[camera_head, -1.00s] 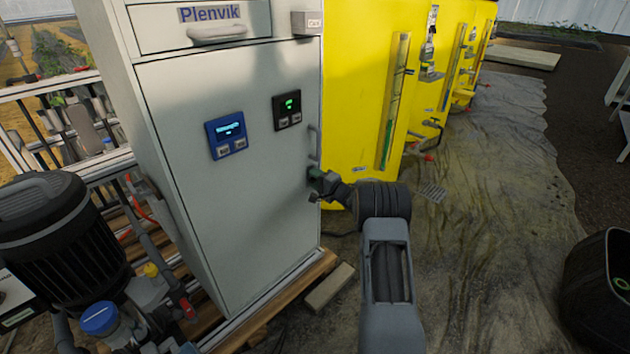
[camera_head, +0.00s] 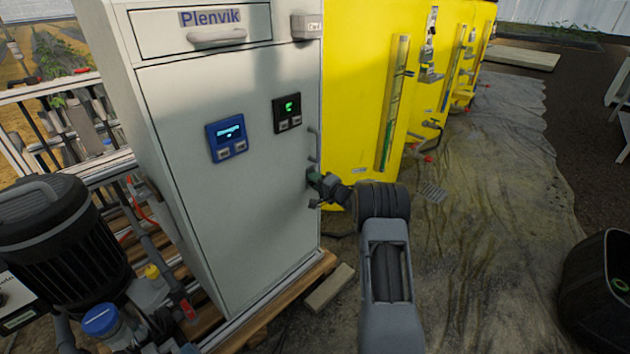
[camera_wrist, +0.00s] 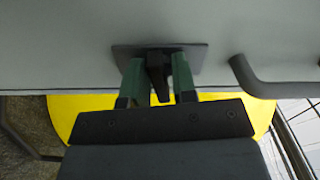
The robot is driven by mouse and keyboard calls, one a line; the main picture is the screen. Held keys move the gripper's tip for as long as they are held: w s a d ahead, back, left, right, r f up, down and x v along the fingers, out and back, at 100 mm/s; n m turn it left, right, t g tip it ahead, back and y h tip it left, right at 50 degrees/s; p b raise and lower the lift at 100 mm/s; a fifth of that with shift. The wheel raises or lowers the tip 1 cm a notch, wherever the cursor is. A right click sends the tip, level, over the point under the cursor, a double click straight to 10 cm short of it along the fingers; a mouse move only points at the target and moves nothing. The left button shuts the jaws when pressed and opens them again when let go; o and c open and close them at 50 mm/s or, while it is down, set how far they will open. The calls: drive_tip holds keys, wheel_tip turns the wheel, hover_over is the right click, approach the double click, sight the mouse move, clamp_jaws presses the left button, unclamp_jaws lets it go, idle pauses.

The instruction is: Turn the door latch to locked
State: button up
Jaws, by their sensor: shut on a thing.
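The door latch is a dark turn knob (camera_wrist: 157,75) on a dark square plate (camera_wrist: 192,56) on the grey cabinet door (camera_head: 225,190). In the wrist view the knob stands between the two green fingers of my gripper (camera_wrist: 157,85), which is shut on it. In the head view my gripper (camera_head: 318,188) is at the right edge of the door, just below the door handle (camera_head: 314,143), and hides most of the latch. The handle also shows in the wrist view (camera_wrist: 250,82), beside the latch plate and apart from my fingers.
A blue display unit (camera_head: 227,136) and a black one (camera_head: 287,112) sit on the door. Yellow tanks (camera_head: 355,80) stand close behind the cabinet at right. A black pump motor (camera_head: 50,240) is at left. The ground sheet (camera_head: 480,200) at right is mostly clear.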

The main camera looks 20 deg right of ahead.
drive_tip(key=n, duration=0.3)
drive_tip(key=shift+n+p, duration=0.3)
drive_tip(key=n, duration=0.4)
drive_tip(key=shift+n, duration=0.3)
drive_tip(key=n+b, duration=0.1)
drive_tip(key=n, duration=0.3)
drive_tip(key=shift+n+b, duration=0.75)
drive_tip(key=shift+n, duration=1.35)
drive_tip(key=o, duration=0.7)
drive_tip(key=shift+d, duration=0.1)
drive_tip(key=p+v, duration=0.3)
drive_tip(key=v, duration=1)
drive_tip(key=shift+s+r+p, duration=0.1)
drive_tip(key=shift+s+p, duration=0.25)
